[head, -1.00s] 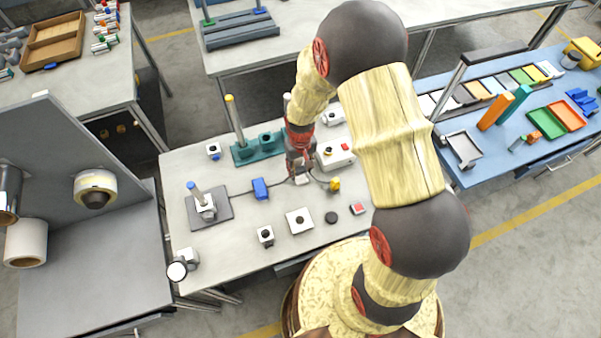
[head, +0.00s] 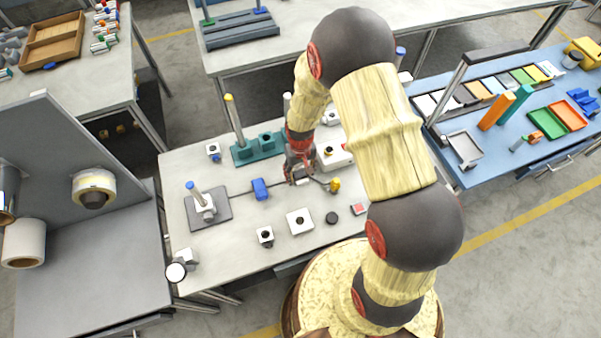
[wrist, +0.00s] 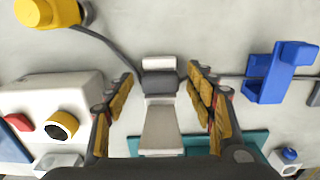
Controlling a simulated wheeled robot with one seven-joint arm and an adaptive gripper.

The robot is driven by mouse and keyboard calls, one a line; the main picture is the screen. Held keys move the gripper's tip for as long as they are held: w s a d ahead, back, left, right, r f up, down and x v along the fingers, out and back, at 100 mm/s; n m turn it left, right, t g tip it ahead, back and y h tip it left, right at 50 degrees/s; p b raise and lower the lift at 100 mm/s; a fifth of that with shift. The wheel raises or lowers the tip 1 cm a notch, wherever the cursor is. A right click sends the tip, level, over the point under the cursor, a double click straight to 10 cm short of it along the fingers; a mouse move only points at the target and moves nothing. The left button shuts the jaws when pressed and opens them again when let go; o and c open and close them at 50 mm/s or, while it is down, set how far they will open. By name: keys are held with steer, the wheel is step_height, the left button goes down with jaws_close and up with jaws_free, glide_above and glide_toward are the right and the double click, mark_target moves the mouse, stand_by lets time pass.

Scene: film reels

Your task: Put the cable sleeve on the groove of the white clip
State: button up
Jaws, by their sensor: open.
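The white clip (wrist: 160,132) stands in the middle of the wrist view, between the fingers of my gripper (wrist: 160,84). The dark grey cable sleeve (wrist: 160,82) lies across the clip, with white clip parts showing on both sides of it. How deep it sits in the groove I cannot tell. My gripper is open, one finger on each side of the clip, with gaps visible between fingers and clip. In the head view my gripper (head: 300,177) is low over the table and hides most of the clip and sleeve.
The cable runs from the sleeve to a yellow plug (wrist: 48,12) and through a blue clip (wrist: 268,75). A white box with a yellow-ringed button (wrist: 61,125) stands close to the left finger. A teal block (head: 257,151) stands behind. The table front holds several small items.

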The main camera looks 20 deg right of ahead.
steer(key=shift+r, duration=0.1)
step_height(320, 180, up, 12)
steer(key=p, duration=0.2)
step_height(320, 180, up, 18)
steer(key=t, duration=0.2)
glide_above(300, 175)
steer(key=s, duration=0.4)
steer(key=s+r+t, duration=0.3)
steer(key=s+r, duration=1)
steer(key=s, duration=0.1)
steer(key=shift+s+r+t, duration=0.3)
steer(key=shift+r, duration=0.05)
steer(key=shift+d, duration=0.1)
